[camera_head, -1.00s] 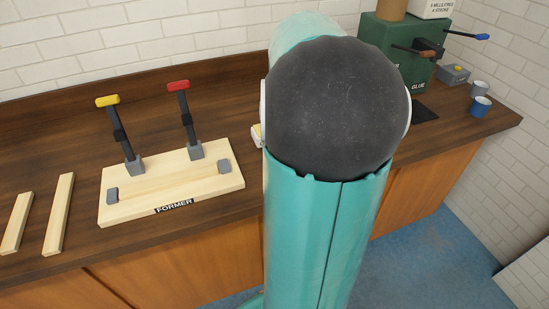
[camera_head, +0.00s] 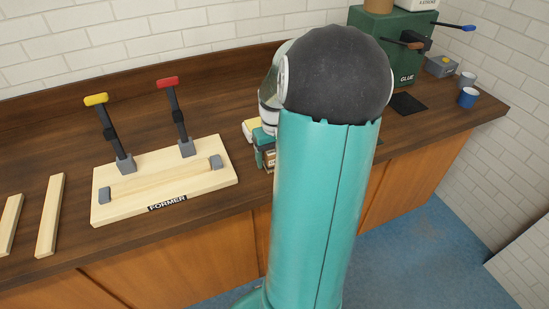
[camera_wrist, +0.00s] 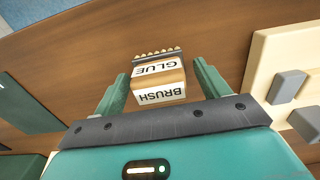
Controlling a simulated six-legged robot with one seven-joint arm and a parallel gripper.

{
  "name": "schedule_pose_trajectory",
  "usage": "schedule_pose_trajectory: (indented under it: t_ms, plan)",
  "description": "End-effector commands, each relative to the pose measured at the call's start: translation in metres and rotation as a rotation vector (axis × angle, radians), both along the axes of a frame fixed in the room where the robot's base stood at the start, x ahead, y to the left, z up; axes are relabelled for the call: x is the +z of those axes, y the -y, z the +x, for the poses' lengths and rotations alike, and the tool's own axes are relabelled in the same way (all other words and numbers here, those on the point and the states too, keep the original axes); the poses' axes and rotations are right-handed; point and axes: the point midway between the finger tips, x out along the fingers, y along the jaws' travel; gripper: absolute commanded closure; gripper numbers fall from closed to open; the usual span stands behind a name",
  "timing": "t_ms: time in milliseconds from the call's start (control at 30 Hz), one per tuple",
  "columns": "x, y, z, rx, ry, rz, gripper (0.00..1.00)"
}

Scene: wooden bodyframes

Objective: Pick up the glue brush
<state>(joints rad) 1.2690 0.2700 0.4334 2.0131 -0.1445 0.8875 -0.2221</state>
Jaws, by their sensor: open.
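The glue brush (camera_wrist: 160,82) shows in the wrist view as a small wooden block with white GLUE and BRUSH labels and a row of pale bristles at its far end. My gripper (camera_wrist: 161,68) is open, with one green finger on each side of the block. A gap shows on the right; the left finger is very near the block, and I cannot tell whether it touches. In the head view my arm hides most of the gripper (camera_head: 263,147), which is low over the bench, right of the FORMER board; the brush is not clear there.
The FORMER board (camera_head: 120,209) with two upright lever clamps stands left of my gripper; its edge (camera_wrist: 262,65) shows in the wrist view. Two wooden strips (camera_head: 50,215) lie farther left. The green GLUE machine (camera_head: 398,50), a dark mat (camera_head: 408,103) and cups (camera_head: 467,97) are right.

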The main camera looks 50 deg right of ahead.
Motion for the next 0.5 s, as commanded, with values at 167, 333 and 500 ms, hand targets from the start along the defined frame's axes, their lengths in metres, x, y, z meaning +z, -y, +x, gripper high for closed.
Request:
schedule_pose_trajectory:
  t_ms: [167,333,500]
  plan:
    - [0.0003,0.0,-0.0001,0.0,0.0,0.0,0.33]
    - [0.0004,0.0,-0.0001,0.0,0.0,0.0,0.67]
    - [0.0006,0.0,-0.0001,0.0,0.0,0.0,0.67]
